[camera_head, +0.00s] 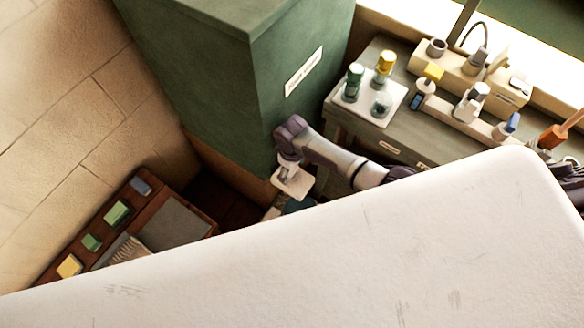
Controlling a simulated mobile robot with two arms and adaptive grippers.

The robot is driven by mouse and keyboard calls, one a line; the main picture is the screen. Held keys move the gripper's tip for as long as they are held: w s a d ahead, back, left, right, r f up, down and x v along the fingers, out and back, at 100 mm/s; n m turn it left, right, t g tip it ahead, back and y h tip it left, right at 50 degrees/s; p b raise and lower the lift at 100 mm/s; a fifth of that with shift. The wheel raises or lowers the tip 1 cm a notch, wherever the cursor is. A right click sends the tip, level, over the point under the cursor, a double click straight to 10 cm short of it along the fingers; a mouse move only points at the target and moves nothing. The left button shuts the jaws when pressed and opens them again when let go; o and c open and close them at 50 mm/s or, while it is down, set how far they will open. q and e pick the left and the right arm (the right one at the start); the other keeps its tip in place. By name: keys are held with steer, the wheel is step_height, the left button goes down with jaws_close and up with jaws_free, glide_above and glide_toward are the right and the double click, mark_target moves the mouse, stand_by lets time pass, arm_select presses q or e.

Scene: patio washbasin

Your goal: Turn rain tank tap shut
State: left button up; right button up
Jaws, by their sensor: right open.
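The green rain tank (225,75) stands upright at the upper middle, with a pale label (304,71) on its right face. I cannot make out its tap. My right gripper (284,205) hangs below the bent wrist, close to the tank's lower front corner. It is open, and its fingertips are partly hidden by the pale foreground surface. I see nothing held in it. I cannot tell whether it touches anything. My left gripper is not in view.
A large pale surface (400,250) fills the foreground and hides much below. A grey counter (345,115) at the right bears a white tray (398,92) with bottles, and several dispensers. A brown rack (130,198) with coloured blocks lies lower left, beside the stone wall (70,100).

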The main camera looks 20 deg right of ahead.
step_height(320, 180, up, 12)
stand_by(0.6)
stand_by(0.4)
